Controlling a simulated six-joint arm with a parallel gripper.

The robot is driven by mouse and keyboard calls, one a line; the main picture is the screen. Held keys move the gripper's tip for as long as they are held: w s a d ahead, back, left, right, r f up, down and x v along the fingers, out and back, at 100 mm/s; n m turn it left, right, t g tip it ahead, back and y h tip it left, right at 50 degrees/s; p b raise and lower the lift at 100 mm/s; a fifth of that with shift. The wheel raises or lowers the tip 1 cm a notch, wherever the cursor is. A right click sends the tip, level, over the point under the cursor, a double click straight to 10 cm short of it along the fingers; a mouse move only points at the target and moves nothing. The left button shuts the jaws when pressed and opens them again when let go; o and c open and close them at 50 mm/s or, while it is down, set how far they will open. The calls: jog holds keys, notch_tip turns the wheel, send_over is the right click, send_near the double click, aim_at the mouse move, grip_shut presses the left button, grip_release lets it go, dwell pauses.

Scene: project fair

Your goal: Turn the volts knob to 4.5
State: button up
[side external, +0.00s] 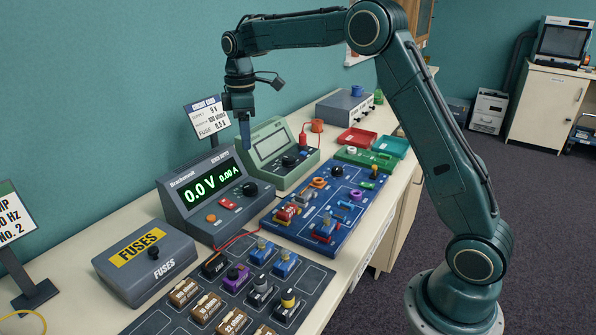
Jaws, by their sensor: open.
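A grey bench power supply (190,200) stands on the bench, its green display (208,186) reading 0.0 V and 0.00 A. A red switch (229,204) and an orange round part (211,218) are below the display. My gripper (244,145) points down above the supply's right end, open and empty, apart from the knob. The gap between its fingers is hard to see.
A green meter (272,150) stands close behind the supply. A blue component board (327,214) lies to its right, and a grey fuse box (145,260) to its left. A sign (207,118) stands behind.

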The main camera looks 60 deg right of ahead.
aim_at(250, 186)
jog(key=shift+f, duration=0.15)
notch_tip(250, 186, down, 14)
jog(key=shift+r, duration=0.25)
dwell(0.4)
jog(key=c, duration=1)
